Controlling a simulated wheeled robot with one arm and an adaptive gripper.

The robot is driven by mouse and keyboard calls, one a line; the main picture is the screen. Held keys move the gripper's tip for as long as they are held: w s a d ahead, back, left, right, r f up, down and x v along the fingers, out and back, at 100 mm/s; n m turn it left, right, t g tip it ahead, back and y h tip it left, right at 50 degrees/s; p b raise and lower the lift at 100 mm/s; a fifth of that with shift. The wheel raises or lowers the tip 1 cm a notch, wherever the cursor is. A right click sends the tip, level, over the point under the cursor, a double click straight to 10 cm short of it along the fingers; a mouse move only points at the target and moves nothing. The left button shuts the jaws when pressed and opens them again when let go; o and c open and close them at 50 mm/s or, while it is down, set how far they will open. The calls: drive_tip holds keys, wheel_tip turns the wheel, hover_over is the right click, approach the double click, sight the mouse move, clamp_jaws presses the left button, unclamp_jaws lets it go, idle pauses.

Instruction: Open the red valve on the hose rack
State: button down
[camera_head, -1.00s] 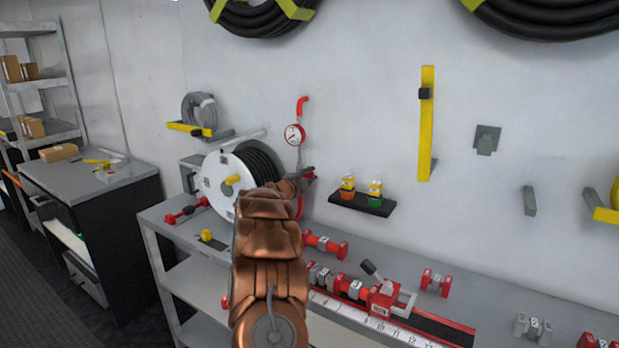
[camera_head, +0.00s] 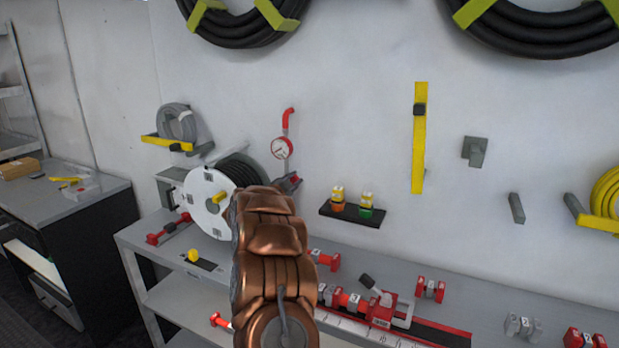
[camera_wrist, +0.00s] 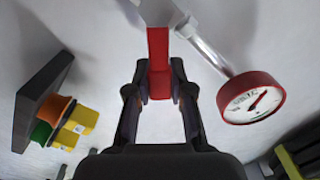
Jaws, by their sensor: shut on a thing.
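The red valve handle (camera_wrist: 158,50) runs down from a pale fitting at the top of the wrist view. My gripper (camera_wrist: 160,72) has one finger on each side of the handle's lower end and is shut on it. In the head view my gripper (camera_head: 289,183) is at the wall just below the pressure gauge (camera_head: 281,148), right of the white hose reel (camera_head: 206,202). My copper-coloured arm and gripper hide most of the valve there. The gauge (camera_wrist: 251,97) is close to the right of the fingers in the wrist view.
A small black shelf (camera_head: 352,214) with orange and green yellow-topped bottles is right of my gripper. The grey bench (camera_head: 450,290) below carries red fittings and a ruler strip. A yellow wall bar (camera_head: 419,140) stands farther right. Black hoses hang above.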

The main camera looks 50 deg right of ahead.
idle(0.5)
drive_tip(key=c, duration=1)
unclamp_jaws()
drive_tip(key=shift+a, duration=0.15)
drive_tip(key=s+a, duration=0.2)
drive_tip(key=a, duration=0.9)
drive_tip(key=shift+a, duration=0.3)
